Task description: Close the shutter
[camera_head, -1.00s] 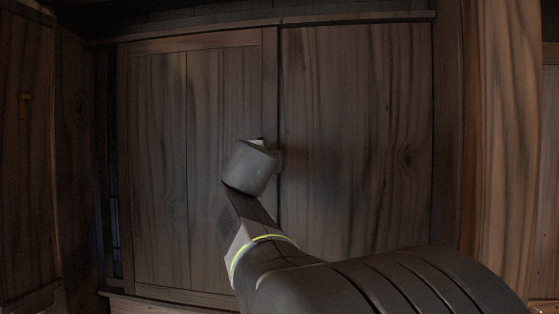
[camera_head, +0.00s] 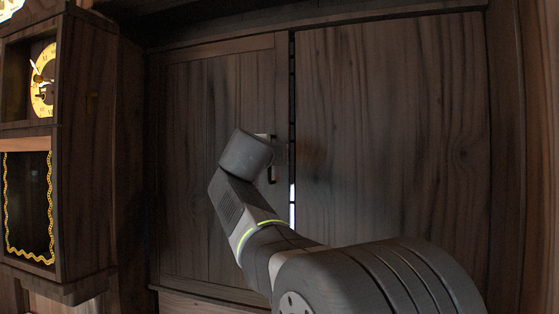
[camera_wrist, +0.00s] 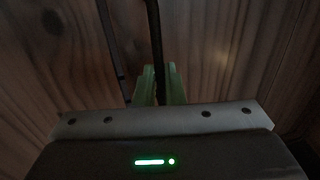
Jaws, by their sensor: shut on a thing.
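The shutter's left wooden panel (camera_head: 225,100) stands beside the right wooden panel (camera_head: 390,130). A narrow upright gap (camera_head: 292,190) with bright light in it shows between them. A dark handle (camera_head: 271,174) is on the left panel near its right edge. My gripper is at this handle, mostly hidden behind my wrist in the head view. In the wrist view its green fingers (camera_wrist: 161,87) are closed around a dark upright bar (camera_wrist: 155,40), which appears to be the handle. The contact itself is dim.
A wooden wall clock (camera_head: 42,80) with a gold dial hangs at the left, close to the shutter's frame. A lower rail (camera_head: 205,296) runs under the left panel. A wooden post (camera_head: 535,150) stands at the right.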

